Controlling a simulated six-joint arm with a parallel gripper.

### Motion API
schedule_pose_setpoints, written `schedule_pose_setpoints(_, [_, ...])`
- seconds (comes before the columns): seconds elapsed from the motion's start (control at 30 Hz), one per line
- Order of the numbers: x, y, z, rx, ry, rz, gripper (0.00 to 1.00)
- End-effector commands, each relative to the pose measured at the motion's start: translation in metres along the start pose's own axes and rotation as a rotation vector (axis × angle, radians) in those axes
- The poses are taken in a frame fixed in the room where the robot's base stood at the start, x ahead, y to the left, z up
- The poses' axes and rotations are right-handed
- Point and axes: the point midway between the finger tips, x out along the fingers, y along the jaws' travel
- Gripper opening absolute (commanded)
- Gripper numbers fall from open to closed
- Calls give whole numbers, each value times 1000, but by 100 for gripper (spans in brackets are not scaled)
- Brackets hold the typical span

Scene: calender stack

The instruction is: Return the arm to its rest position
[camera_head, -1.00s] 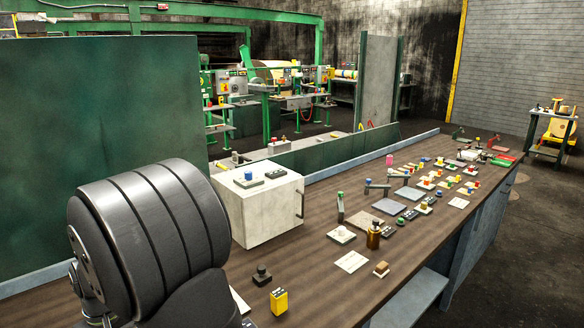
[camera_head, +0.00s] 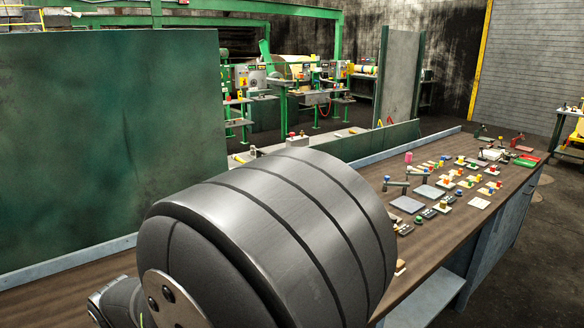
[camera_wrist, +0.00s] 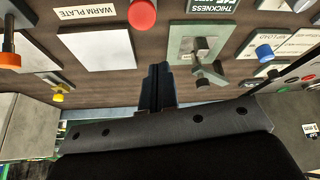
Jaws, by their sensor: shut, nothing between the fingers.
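My gripper (camera_wrist: 157,85) shows in the wrist view as two dark fingers close together, shut with nothing between them. It is over the brown bench top (camera_wrist: 110,82), apart from the plates around it. In the head view my dark, ribbed arm fills the lower middle, and my gripper is hidden there. No marked rest position shows in either view.
The wrist view shows a white plate (camera_wrist: 97,52) near a "WARM PLATE" label, a red knob (camera_wrist: 142,14), a green thickness plate (camera_wrist: 180,47) and a blue knob (camera_wrist: 264,52). The head view shows a green panel (camera_head: 110,130) and a bench (camera_head: 455,220) carrying several small fixtures.

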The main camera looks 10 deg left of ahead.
Motion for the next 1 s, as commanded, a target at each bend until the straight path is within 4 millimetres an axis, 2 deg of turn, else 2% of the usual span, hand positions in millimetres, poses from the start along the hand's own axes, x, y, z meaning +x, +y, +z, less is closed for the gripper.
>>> schedule_pose_setpoints(0.1, [-13,-4,3,-6,48,-1,0])
schedule_pose_setpoints(0.73, [-91,-8,25,-5,42,-1,0])
schedule_pose_setpoints(0.8, [-77,-7,22,-5,34,0,0])
schedule_pose_setpoints(1.0, [-51,-5,15,-5,35,0,0])
